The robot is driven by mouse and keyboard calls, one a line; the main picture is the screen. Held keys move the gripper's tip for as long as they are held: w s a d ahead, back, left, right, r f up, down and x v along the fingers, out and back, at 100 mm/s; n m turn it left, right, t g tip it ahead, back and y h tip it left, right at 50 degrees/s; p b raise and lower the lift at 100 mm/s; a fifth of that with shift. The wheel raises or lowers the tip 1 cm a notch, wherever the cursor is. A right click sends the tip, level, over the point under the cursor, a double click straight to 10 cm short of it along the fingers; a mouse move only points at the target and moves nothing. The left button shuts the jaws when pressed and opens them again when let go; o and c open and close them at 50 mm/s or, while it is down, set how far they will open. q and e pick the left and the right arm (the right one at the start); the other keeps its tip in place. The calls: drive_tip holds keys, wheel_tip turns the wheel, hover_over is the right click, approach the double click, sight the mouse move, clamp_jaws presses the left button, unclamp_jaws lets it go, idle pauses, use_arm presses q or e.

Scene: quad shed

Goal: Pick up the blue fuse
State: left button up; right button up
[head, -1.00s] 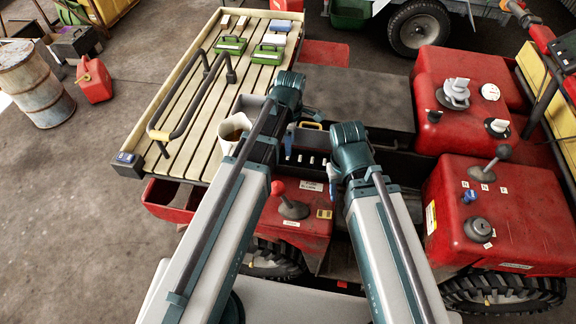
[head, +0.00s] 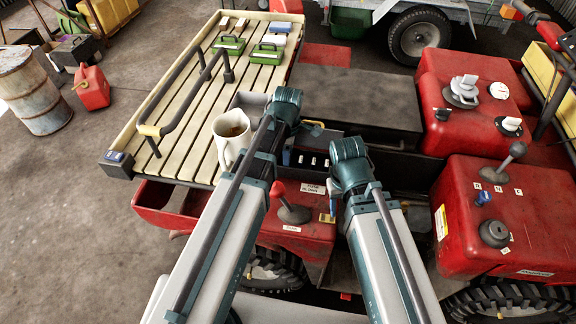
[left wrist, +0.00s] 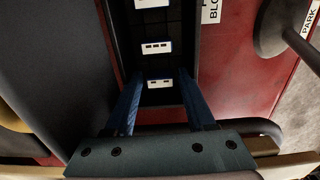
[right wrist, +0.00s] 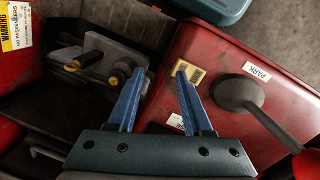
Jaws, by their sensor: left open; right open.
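The fuse block (head: 312,160) is a dark slot with several small white-topped pieces in a row, beside a white label. I cannot tell which is the blue fuse. My left gripper (head: 288,157) is over the block's left end; in its wrist view (left wrist: 160,77) the open, empty fingers appear either side of the near piece. Contact cannot be told. My right gripper (head: 332,204) is open and empty beside the lever panel (right wrist: 215,60).
A red-knobbed lever (head: 291,211) stands close to both arms. Red housings (head: 490,215) stand at the right.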

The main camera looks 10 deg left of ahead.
use_arm(q)
clamp_jaws()
drive_tip(key=shift+r+p, duration=0.25)
drive_tip(key=shift+p, duration=0.05)
wheel_tip(320, 180, up, 18)
drive_tip(key=p, duration=1.7)
drive_tip(key=shift+f+p, duration=0.15)
drive_tip(key=shift+p, duration=0.15)
